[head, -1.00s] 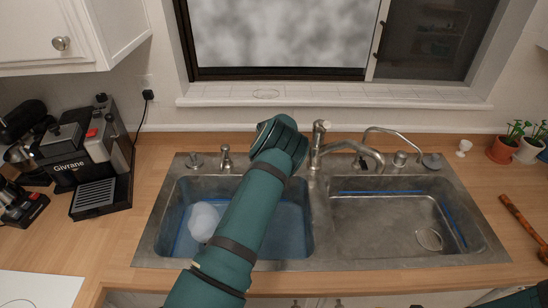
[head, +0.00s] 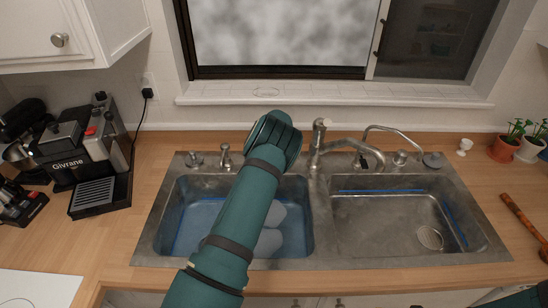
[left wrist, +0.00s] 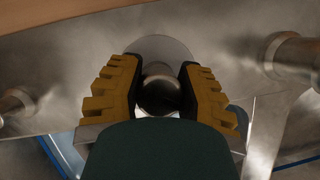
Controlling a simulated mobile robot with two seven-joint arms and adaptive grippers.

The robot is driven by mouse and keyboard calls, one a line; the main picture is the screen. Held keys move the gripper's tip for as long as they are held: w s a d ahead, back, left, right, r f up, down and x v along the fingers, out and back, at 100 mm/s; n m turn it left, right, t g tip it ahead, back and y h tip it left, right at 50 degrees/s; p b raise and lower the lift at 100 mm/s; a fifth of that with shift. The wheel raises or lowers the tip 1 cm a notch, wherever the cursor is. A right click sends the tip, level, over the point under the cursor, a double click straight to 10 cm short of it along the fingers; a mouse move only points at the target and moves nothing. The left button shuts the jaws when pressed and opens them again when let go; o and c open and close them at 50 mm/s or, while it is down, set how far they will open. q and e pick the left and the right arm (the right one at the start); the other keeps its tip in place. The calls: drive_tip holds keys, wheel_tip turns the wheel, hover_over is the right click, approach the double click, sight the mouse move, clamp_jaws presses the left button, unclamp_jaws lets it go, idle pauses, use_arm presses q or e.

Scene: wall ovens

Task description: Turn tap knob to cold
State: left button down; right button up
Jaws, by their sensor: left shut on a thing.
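The metal tap (head: 318,150) stands behind the sink's divider, with its curved spout over the right basin. My left arm reaches across the left basin, and its wrist ends just left of the tap. It hides the left gripper and what it holds in the head view. In the left wrist view, the left gripper (left wrist: 158,75) has yellow-padded fingers closed around a small, dark, round metal tap knob (left wrist: 160,94) on a round base. My right gripper is out of view; only a bit of the right arm shows at the bottom right.
The steel sink (head: 322,225) has two basins; pale patches (head: 268,243) show in the left one. A small fixture (head: 225,157) stands left of my wrist, and a thin curved spout (head: 395,133) right of the tap. A coffee machine (head: 100,140) and potted plants (head: 505,147) flank the sink.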

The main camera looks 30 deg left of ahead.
use_arm(q)
drive_tip(key=m+h+b, duration=0.1)
drive_tip(key=m+b, duration=0.1)
drive_tip(key=m, duration=0.1)
drive_tip(key=shift+f, duration=0.15)
drive_tip(key=m+h+b, duration=0.2)
drive_tip(key=m, duration=0.3)
drive_tip(key=shift+d, duration=0.2)
drive_tip(key=m+b, duration=0.1)
drive_tip(key=m, duration=0.1)
drive_tip(key=m+g+h, duration=0.1)
drive_tip(key=m, duration=0.1)
drive_tip(key=shift+s+d+h+b, duration=0.1)
drive_tip(key=shift+d+h+b, duration=0.05)
drive_tip(key=shift+h+b, duration=0.2)
drive_tip(key=c, duration=1.7)
unclamp_jaws()
drive_tip(key=shift+s+d+m+g+h+b, duration=0.15)
drive_tip(key=shift+m+g+b, duration=0.25)
drive_tip(key=shift+m, duration=0.65)
drive_tip(key=shift+w+a+m+g+h+b, duration=0.1)
drive_tip(key=shift+m+g+h+b, duration=0.25)
drive_tip(key=shift+m, duration=0.7)
drive_tip(key=shift+s, duration=0.1)
drive_tip(key=shift+d, duration=0.1)
drive_tip(key=o, duration=1.2)
drive_tip(key=shift+c, duration=0.2)
drive_tip(key=shift+y, duration=0.25)
